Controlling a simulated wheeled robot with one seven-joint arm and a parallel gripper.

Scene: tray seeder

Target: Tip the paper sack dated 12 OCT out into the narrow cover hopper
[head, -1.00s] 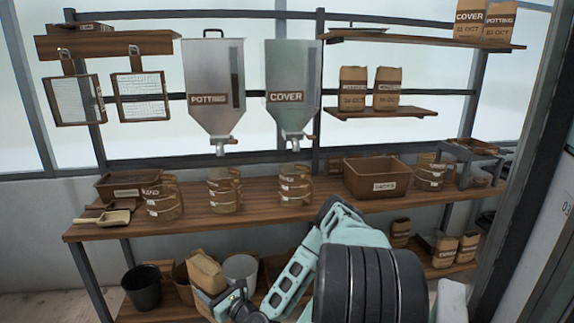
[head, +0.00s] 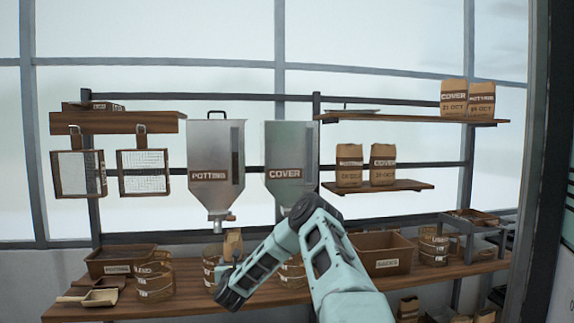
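The narrow grey cover hopper (head: 284,160), labelled COVER, hangs on the rack right of the wider potting hopper (head: 207,150). No lid shows on the cover hopper; my arm hides its outlet. My gripper (head: 232,262) is low and left of the cover hopper, in front of the bench. A brown paper sack (head: 232,241) stands up from it, just below the potting hopper's outlet, and appears held. Its lower part is hidden and no date shows on it.
Two sacks (head: 366,166) stand on the lower right shelf and two more (head: 467,98) on the upper one, with a flat grey piece (head: 351,112). The bench (head: 190,290) holds measuring jugs, a scoop (head: 90,298) and a SACKS crate (head: 385,268).

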